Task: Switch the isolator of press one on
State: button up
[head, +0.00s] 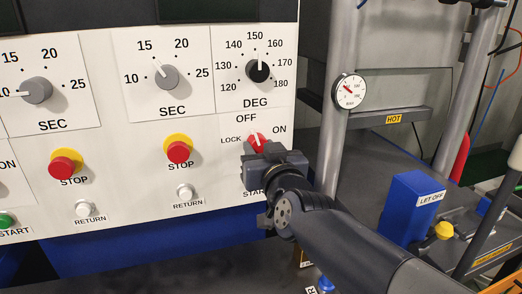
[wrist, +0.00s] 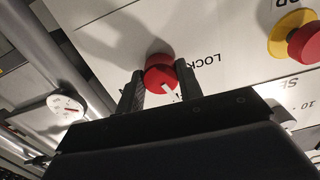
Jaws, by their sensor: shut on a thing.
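The isolator is a red rotary knob (head: 257,141) with a white pointer on the white panel. Its labels are LOCK to the left, OFF above and ON to the upper right. The pointer points up, towards OFF. My gripper (head: 264,150) is at the knob from below and hides part of it and most of the START label underneath. In the wrist view the red knob (wrist: 159,68) sits between the two dark fingers of my gripper (wrist: 161,84), which are shut on it. The LOCK label shows upside down beside it.
Left of the knob are a STOP button (head: 178,151) and a RETURN button (head: 186,193). A DEG dial (head: 258,71) is above. To the right are a round gauge (head: 349,91), a metal post and a blue LIFT OFF box (head: 410,211).

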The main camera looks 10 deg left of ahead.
jog(key=m+b, duration=0.1)
jog(key=m, duration=0.3)
jog(key=shift+f+m+b, duration=0.1)
jog(key=shift+m+b, duration=0.2)
jog(key=shift+b, duration=0.05)
jog(key=m+b, duration=0.1)
jog(key=m, duration=0.3)
jog(key=shift+m, duration=0.3)
jog(key=m+b, duration=0.1)
jog(key=m, duration=0.3)
jog(key=shift+a, duration=0.1)
jog(key=shift+m+b, duration=0.35)
jog(key=shift+m, duration=1.75)
jog(key=o, duration=1)
jog(key=shift+r, duration=0.2)
